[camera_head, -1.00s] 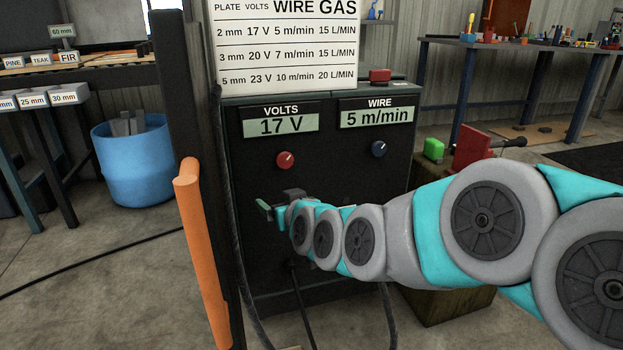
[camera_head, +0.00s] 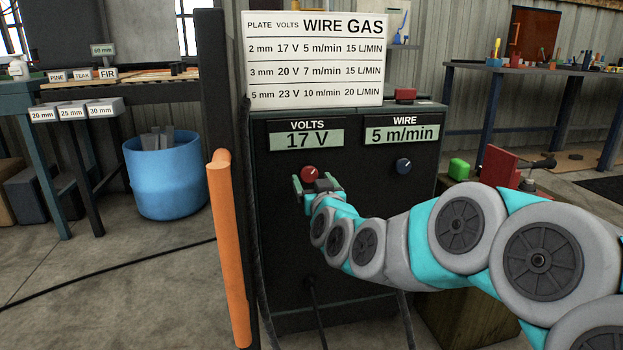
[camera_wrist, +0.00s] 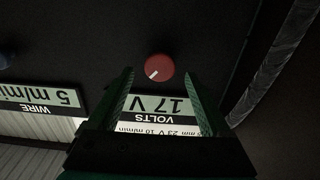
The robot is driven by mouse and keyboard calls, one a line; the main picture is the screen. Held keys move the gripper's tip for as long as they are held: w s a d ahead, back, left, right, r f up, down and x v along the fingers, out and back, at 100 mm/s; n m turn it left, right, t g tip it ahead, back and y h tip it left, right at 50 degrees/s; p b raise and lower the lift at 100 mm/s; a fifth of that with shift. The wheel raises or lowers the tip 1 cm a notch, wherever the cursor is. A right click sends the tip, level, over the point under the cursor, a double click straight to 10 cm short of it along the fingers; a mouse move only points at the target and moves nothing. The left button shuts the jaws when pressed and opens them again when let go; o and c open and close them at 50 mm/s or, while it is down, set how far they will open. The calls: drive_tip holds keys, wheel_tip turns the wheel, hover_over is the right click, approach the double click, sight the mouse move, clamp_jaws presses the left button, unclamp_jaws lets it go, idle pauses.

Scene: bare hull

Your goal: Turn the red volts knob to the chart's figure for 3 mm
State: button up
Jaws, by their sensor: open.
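The red volts knob (camera_head: 310,173) is on the dark front of the welding machine, below the VOLTS display (camera_head: 306,139), which reads 17 V. The chart (camera_head: 315,60) above lists 20 V for 3 mm. My gripper (camera_head: 317,185) is open, with its fingers just below and around the knob's lower edge in the head view. In the wrist view the knob (camera_wrist: 159,67) shows whole, with a white pointer mark, beyond the tips of the open fingers (camera_wrist: 160,85). Nothing is between the fingers that I can see; contact with the knob is not visible.
The blue wire knob (camera_head: 403,165) sits to the right, under the WIRE display (camera_head: 402,134) reading 5 m/min. An orange handle (camera_head: 229,250) on a dark post stands left of the machine. A cable (camera_wrist: 275,65) runs near the knob in the wrist view.

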sight(308, 173)
drive_tip(key=shift+x, duration=1.1)
drive_tip(key=shift+c, duration=0.3)
clamp_jaws()
drive_tip(key=shift+m, duration=0.4)
drive_tip(key=m, duration=0.3)
drive_tip(key=shift+m, duration=0.3)
drive_tip(key=shift+d+m+b, duration=0.1)
drive_tip(key=shift+m+b, duration=0.3)
drive_tip(key=shift+m, duration=1.2)
